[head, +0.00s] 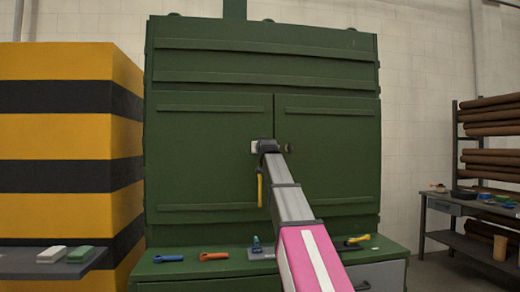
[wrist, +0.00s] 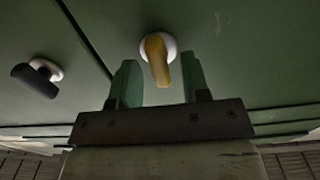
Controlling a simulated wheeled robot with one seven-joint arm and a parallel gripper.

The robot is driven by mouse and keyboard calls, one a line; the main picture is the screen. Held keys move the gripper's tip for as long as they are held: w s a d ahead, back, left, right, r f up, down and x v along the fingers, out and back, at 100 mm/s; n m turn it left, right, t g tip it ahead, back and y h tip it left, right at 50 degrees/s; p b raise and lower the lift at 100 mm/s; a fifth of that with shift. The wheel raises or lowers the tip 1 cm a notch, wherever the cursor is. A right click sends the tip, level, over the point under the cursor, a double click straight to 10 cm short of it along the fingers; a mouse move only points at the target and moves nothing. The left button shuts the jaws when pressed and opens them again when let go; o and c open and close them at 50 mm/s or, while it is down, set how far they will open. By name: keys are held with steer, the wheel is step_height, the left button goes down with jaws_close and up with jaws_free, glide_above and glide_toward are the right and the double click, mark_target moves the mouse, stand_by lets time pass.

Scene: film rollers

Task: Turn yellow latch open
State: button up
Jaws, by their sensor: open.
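The yellow latch (wrist: 160,62) sits on a round white base on the green cabinet (head: 205,130). In the wrist view its lever points toward my gripper (wrist: 161,82). The two fingers are open, one on each side of the lever in the picture, with a gap on both sides. In the head view my gripper (head: 264,147) is at the left door, close to the middle seam, and hides most of the latch. A slim yellow piece (head: 259,189) shows below my gripper; I cannot tell what it belongs to.
A black knob (wrist: 37,80) on a white base sits across the seam. A ledge below the doors holds a blue tool (head: 168,258), an orange tool (head: 213,256) and a yellow tool (head: 357,239). A striped yellow-black block (head: 60,140) stands left. A bench (head: 440,207) stands right.

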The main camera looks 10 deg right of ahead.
steer(key=shift+w, duration=0.3)
jaws_close()
steer(key=shift+n, duration=0.4)
steer(key=shift+a+f+n, duration=0.1)
steer(key=shift+n, duration=2.5)
steer(key=shift+a+f+n, duration=0.1)
steer(key=shift+n, duration=2.5)
steer(key=shift+a+f+n, duration=0.1)
steer(key=shift+n, duration=2.5)
